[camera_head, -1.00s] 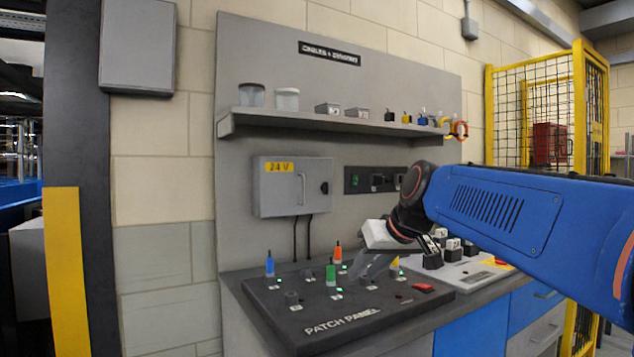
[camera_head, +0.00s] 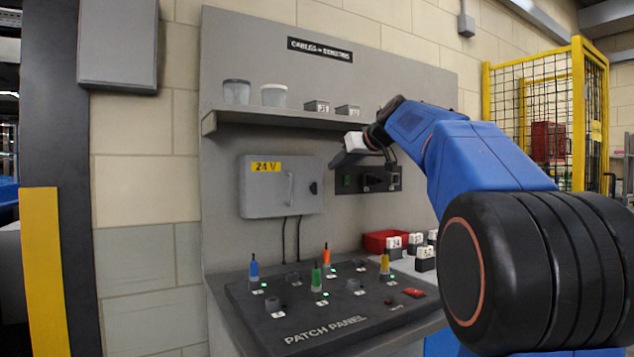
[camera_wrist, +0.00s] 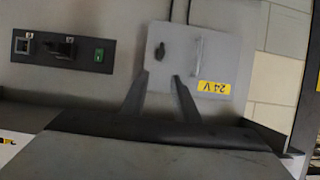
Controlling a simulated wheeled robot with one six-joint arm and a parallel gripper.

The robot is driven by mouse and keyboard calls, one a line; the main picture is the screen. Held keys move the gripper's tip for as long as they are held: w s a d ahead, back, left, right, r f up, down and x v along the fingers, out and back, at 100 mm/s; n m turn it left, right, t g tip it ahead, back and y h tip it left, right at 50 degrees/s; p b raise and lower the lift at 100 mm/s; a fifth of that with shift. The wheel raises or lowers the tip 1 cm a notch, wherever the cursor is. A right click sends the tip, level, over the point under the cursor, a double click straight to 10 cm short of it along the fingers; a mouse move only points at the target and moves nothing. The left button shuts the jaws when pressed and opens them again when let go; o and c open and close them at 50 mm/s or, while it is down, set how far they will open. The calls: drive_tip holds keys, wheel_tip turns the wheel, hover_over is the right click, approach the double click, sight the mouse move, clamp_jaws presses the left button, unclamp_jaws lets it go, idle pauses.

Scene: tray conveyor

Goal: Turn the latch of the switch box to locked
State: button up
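The switch box is a grey box (camera_head: 268,202) with a yellow 24 V label, on the back panel below the shelf. It also shows in the wrist view (camera_wrist: 222,62), upside down. Its small dark latch (camera_head: 313,188) is on the right side of the door, beside a pale upright handle (camera_head: 290,188). In the wrist view the latch (camera_wrist: 160,50) lies just beyond my fingertips. My gripper (camera_head: 332,162) is in front of the panel, to the upper right of the latch. In the wrist view the two fingers of my gripper (camera_wrist: 161,78) are apart with nothing between them.
A black socket panel (camera_head: 372,179) is right of the box, partly behind my gripper. The shelf (camera_head: 270,116) with tubs and small boxes runs above. The patch panel (camera_head: 330,300) with coloured plugs lies below. Two cables hang under the box.

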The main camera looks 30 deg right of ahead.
sight(313, 187)
drive_tip(key=x, duration=1.4)
drive_tip(key=shift+w+f, duration=0.1)
drive_tip(key=shift+f, duration=0.05)
clamp_jaws()
